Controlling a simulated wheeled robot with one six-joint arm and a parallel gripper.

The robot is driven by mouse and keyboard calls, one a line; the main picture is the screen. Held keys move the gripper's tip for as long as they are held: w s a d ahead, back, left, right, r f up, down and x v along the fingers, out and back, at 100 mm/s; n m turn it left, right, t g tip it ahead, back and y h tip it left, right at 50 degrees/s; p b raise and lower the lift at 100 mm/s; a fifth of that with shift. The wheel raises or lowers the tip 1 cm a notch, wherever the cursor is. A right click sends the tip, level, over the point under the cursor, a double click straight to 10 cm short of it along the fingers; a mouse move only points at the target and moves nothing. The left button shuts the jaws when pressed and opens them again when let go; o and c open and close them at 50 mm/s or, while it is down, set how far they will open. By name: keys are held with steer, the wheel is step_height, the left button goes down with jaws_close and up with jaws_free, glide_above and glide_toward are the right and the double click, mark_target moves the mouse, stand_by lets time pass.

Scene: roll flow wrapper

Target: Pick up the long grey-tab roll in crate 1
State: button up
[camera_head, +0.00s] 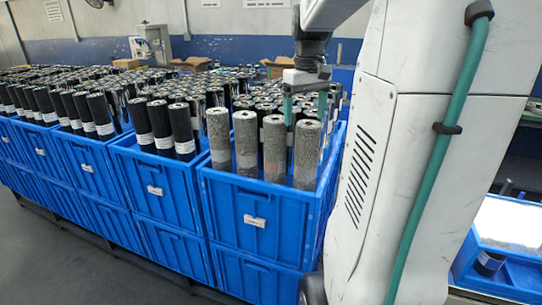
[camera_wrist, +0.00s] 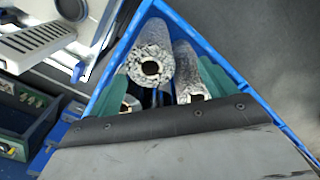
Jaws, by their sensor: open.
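Several tall grey mottled rolls stand upright along the front of the nearest blue crate (camera_head: 254,222). They are a left one (camera_head: 219,140), one beside it (camera_head: 246,145), a third (camera_head: 274,150) and the right one (camera_head: 307,158). I cannot read the crate number or tell which roll has the grey tab. My gripper (camera_head: 305,118) points down over the right end of this row, its green fingers apart. In the wrist view the open fingers frame a silvery roll (camera_wrist: 150,60); another roll (camera_wrist: 187,72) lies by the right finger. The gripper's dark body hides the lower view.
Blue crates of black rolls (camera_head: 165,130) with white bands stretch left. The crate's blue rim (camera_wrist: 240,85) runs close by the right finger. A blue bin (camera_head: 510,255) with a white top stands at lower right. Grey floor (camera_wrist: 280,70) is bare beside the crate.

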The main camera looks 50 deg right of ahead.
mark_target(307, 137)
steer(key=shift+s+d+f, duration=0.2)
steer(key=shift+d, duration=0.4)
steer(key=shift+d+f, duration=0.1)
steer(key=shift+f, duration=0.25)
step_height(307, 137, down, 7)
steer(key=shift+r, duration=0.1)
jaws_close()
